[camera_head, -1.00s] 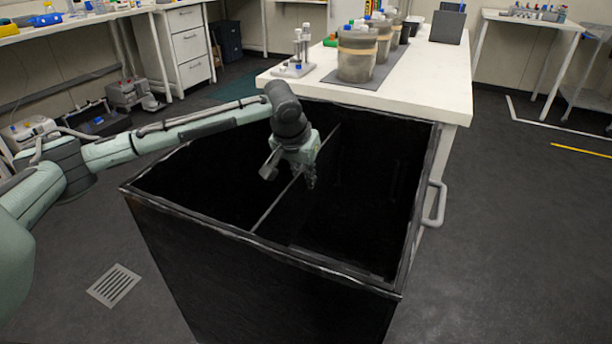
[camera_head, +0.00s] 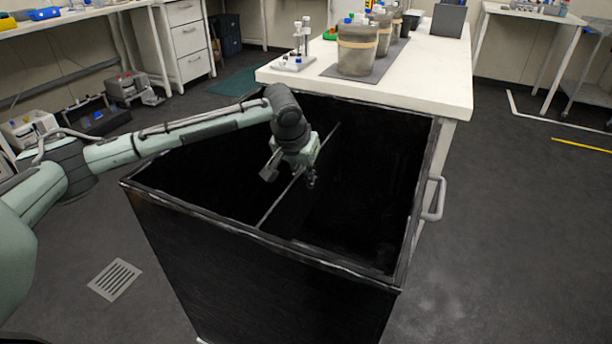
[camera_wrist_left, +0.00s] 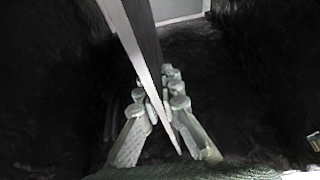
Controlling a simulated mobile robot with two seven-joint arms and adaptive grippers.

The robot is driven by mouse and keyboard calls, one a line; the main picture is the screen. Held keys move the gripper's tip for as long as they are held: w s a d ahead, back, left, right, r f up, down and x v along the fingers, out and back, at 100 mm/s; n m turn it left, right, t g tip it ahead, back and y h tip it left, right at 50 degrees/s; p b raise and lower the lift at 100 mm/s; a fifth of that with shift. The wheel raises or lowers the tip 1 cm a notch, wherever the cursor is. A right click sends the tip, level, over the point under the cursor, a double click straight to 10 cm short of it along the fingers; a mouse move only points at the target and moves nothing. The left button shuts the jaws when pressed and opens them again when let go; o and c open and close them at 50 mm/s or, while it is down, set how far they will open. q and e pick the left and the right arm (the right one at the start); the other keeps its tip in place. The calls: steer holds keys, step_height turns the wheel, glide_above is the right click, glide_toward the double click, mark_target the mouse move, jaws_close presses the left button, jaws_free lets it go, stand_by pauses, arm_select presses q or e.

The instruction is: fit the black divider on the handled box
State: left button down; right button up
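The handled box (camera_head: 270,262) is a large black open-topped box with a grey handle (camera_head: 438,200) on its right side. The black divider (camera_head: 273,210) is inside it, its thin light top edge running from the near wall toward the far wall. My left gripper (camera_head: 310,180) is over the box opening at the divider's top edge. In the left wrist view, its fingers (camera_wrist_left: 160,100) lie on both sides of the divider (camera_wrist_left: 137,30), closed in on it. The divider's lower part is lost in the dark interior. My right gripper is not in view.
A white table (camera_head: 425,88) stands right behind the box, with brown-banded vessels (camera_head: 356,48) on a grey mat and a small rack (camera_head: 294,62). A floor drain (camera_head: 114,280) lies at left. The floor to the right is clear.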

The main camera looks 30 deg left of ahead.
mark_target(300, 173)
arm_select(q)
steer(key=shift+f, duration=0.3)
stand_by(0.4)
steer(key=shift+f, duration=0.5)
steer(key=shift+f, duration=0.25)
steer(key=shift+f, duration=0.35)
steer(key=c, duration=1.6)
jaws_free()
steer(key=shift+c, duration=0.2)
steer(key=shift+f, duration=0.1)
steer(key=v, duration=1.2)
